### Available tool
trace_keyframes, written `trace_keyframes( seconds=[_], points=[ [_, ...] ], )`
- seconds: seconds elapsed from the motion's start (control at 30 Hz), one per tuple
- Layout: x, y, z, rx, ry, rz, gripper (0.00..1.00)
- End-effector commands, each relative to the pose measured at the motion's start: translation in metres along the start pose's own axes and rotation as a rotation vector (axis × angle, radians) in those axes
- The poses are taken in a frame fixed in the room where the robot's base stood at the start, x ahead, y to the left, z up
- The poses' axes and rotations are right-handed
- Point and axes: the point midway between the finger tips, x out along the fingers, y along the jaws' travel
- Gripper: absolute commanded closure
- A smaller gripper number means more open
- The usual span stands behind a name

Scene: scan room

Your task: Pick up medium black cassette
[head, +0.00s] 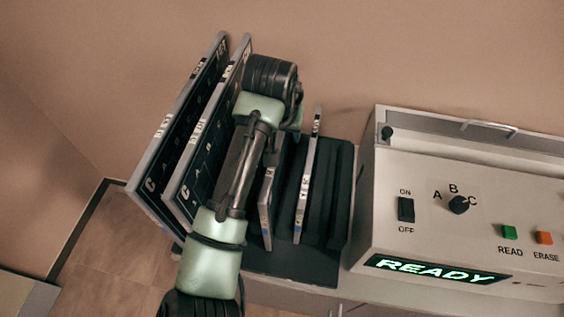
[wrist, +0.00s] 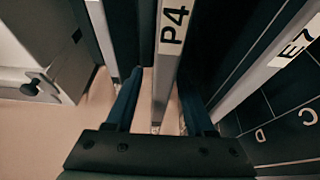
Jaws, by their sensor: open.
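In the wrist view a black cassette with a light edge labelled P4 (wrist: 168,75) stands upright between the fingers of my open gripper (wrist: 160,95). One finger is on each side of it, with gaps visible. In the head view two mid-height cassettes stand in the rack: one (head: 266,205) partly behind my arm, another (head: 308,180) to its right. The P4 one appears to be the left of these. My fingers are hidden behind my arm in the head view.
Two large cassettes (head: 178,150) lean to the left; one shows in the wrist view, labelled E7 (wrist: 298,45). Dark dividers (head: 340,195) stand at the rack's right. A reader (head: 430,240) showing READY stands close on the right, with a wall behind.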

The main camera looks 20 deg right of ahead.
Motion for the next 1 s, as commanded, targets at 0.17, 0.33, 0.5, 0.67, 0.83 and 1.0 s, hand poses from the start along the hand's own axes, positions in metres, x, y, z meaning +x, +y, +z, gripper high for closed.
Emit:
trace_keyframes(
  seconds=[0.17,0.33,0.5,0.67,0.83,1.0],
  points=[
    [0.0035,0.0002,-0.0004,0.001,0.002,0.0,0.46],
    [0.0032,0.0003,-0.0004,0.0,0.002,0.0,0.61],
    [0.003,0.0003,-0.0004,0.0,0.002,0.0,0.91],
    [0.0029,0.0003,-0.0005,0.0,0.002,0.0,1.0],
    [0.0028,0.0003,-0.0005,0.0,0.002,0.0,1.0],
    [0.0027,0.0002,-0.0005,0.0,0.002,0.0,1.0]
  ],
)
